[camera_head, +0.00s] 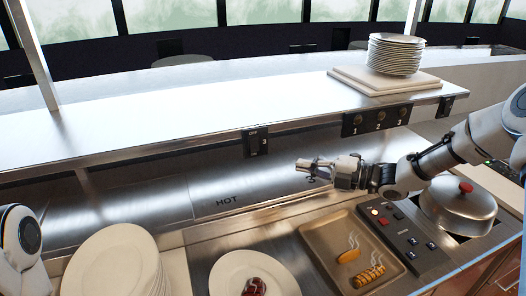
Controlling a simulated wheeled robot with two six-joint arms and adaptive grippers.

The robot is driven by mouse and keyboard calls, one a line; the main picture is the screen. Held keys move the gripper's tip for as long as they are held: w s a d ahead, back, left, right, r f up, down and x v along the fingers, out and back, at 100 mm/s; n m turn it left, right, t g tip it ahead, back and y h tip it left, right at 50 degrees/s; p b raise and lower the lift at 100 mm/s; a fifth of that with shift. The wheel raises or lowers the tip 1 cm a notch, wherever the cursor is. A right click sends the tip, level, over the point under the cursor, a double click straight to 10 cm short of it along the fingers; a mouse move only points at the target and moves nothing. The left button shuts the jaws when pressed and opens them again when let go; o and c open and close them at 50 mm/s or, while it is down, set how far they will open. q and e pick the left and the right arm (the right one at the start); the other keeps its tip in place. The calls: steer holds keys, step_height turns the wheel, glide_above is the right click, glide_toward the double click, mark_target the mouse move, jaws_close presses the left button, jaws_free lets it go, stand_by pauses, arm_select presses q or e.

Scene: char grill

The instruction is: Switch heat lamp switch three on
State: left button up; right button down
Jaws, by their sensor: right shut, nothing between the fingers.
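A black panel (377,120) with knobs numbered 1, 2 and 3 and another small box (446,106) sit further right on the shelf edge. Stacked plates (395,55) stand above. Below are a plate stack (115,262), a food tray (318,240), a control panel (412,240) and a domed lid (458,205).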

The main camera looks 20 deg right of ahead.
steer(key=w+a+f+b, duration=0.2)
steer(key=w+a+b, duration=0.1)
steer(key=w, duration=0.1)
glide_toward(251, 151)
steer(key=x, duration=0.6)
steer(key=shift+w+f, duration=0.1)
steer(key=shift+w, duration=0.05)
